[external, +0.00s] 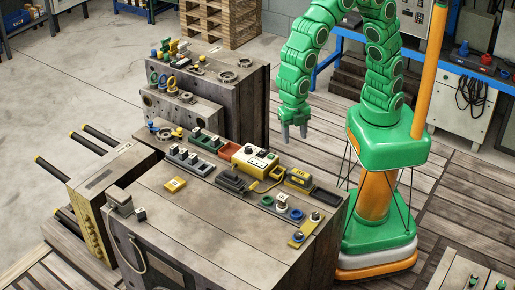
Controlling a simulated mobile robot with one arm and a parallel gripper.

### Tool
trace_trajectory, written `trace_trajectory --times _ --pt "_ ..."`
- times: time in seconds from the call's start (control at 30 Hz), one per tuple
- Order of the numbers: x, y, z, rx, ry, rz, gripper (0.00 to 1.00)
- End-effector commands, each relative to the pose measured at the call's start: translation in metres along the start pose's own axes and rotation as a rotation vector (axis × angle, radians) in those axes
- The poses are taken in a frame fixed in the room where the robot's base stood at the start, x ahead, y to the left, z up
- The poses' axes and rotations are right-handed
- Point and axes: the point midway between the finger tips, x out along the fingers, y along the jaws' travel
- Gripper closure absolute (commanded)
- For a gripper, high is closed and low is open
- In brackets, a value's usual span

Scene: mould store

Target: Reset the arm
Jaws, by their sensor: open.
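My green arm rises from its base at the right and bends over to the left. My gripper (293,132) hangs from its end, pointing down, with two grey fingers spread open. Nothing shows between the fingers. It hangs near the far right side of the large wooden-topped block (180,215), and appears to be above the surfaces and apart from them. No other task object is named.
The block carries a yellow control box (254,159), an orange-red tray (230,150), a yellow device (299,179) and several small parts. A taller block (232,105) stands behind. Pallets (220,20) and a blue-framed bench (470,70) stand further back.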

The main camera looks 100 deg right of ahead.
Motion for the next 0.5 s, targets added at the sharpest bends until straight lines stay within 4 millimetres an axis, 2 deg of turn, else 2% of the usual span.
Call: trace_trajectory --times 0.03,0.2,0.5 --pt "-0.008 -0.007 0.013 0.058 0.001 0.001 0.45" --pt "-0.026 -0.036 0.05 0.26 -0.003 -0.009 0.45" --pt "-0.049 -0.096 0.108 0.628 -0.014 -0.028 0.45"
